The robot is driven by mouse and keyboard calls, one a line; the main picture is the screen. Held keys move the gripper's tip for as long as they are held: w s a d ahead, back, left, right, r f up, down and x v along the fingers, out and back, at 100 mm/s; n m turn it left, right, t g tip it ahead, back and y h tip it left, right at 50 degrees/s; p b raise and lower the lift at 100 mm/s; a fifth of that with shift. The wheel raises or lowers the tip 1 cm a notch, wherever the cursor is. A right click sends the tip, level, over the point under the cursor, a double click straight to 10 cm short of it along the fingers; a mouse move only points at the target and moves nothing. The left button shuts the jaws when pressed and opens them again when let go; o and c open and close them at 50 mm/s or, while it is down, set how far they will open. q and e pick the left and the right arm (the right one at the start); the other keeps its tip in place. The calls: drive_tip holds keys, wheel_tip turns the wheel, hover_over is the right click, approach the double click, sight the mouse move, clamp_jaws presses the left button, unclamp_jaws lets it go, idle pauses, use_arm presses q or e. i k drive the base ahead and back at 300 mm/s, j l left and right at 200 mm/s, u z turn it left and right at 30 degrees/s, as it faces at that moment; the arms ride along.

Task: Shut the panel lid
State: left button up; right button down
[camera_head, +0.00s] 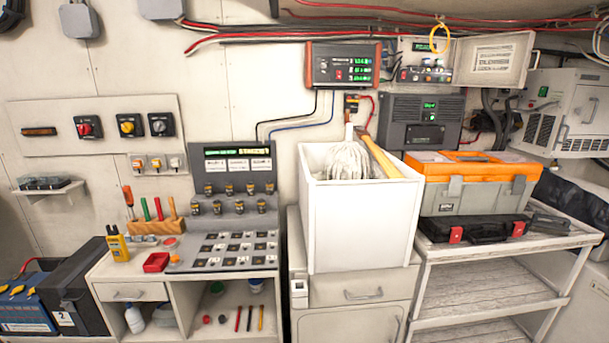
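A wall panel (425,72) with a small green display, switches and knobs is at the upper right. Its white lid (525,60) stands open, swung out to the right, with a printed label and a handle at its far right edge. The lid's hinge side is beside the panel's right edge. Neither of my grippers is in view.
A yellow cable loop (440,38) hangs in front of the panel's top. Below are a dark grey unit (420,115), an orange-topped toolbox (470,185) and a white bin (355,225) with rope and a wooden handle. A white cabinet (575,110) stands right of the lid.

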sight(502, 60)
drive_tip(key=i+l+z, duration=0.25)
drive_tip(key=l+z, duration=0.3)
drive_tip(key=i+l+z, duration=0.25)
drive_tip(key=l, duration=0.15)
